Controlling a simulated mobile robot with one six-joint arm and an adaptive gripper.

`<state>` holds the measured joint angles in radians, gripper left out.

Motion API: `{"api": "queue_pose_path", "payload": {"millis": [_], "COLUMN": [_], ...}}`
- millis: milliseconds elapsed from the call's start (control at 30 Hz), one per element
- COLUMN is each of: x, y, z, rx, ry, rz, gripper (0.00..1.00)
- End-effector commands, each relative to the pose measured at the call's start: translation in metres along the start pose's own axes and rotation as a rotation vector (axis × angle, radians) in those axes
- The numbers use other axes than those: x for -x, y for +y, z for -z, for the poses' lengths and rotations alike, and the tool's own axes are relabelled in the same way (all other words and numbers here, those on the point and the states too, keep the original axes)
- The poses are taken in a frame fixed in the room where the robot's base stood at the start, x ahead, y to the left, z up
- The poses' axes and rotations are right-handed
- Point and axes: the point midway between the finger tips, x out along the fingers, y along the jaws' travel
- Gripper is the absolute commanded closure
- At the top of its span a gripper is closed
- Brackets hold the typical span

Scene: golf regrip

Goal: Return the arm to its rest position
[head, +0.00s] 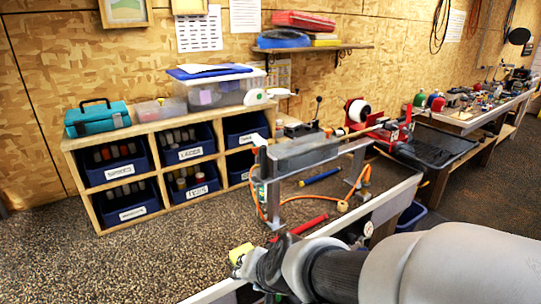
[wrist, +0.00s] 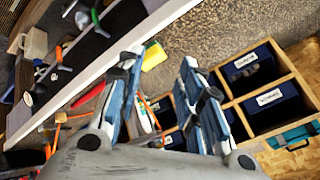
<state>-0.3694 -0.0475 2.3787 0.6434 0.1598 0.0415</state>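My arm (head: 450,268) reaches in from the lower right of the head view, its dark wrist end pointing left beside the workbench's pale front edge. In the wrist view my gripper (wrist: 162,62) has its two blue-and-grey fingers spread apart, with nothing held between them. The fingers are not clear in the head view.
A wooden cubby shelf (head: 152,143) with labelled dark bins stands at the back left. A grey bench fixture (head: 304,152) with an orange hose rises beyond my arm. A red rod (head: 308,224) and a blue rod (head: 320,175) lie near it. The speckled surface at left is clear.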

Motion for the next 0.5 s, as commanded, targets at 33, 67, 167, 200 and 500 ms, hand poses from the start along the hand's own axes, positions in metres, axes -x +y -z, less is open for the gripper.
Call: {"api": "queue_pose_path", "payload": {"millis": [33, 67, 167, 200, 500], "x": [0.022, 0.034, 0.070, 0.084, 0.174], "y": [0.007, 0.012, 0.032, 0.042, 0.127], "z": [0.002, 0.001, -0.006, -0.010, -0.050], "rx": [0.033, 0.056, 0.133, 0.161, 0.311], "ry": [-0.004, -0.012, -0.038, -0.049, -0.114], "rz": [0.003, 0.000, -0.026, -0.043, -0.254], "gripper": [0.66, 0.66, 0.66, 0.66, 0.66]}}
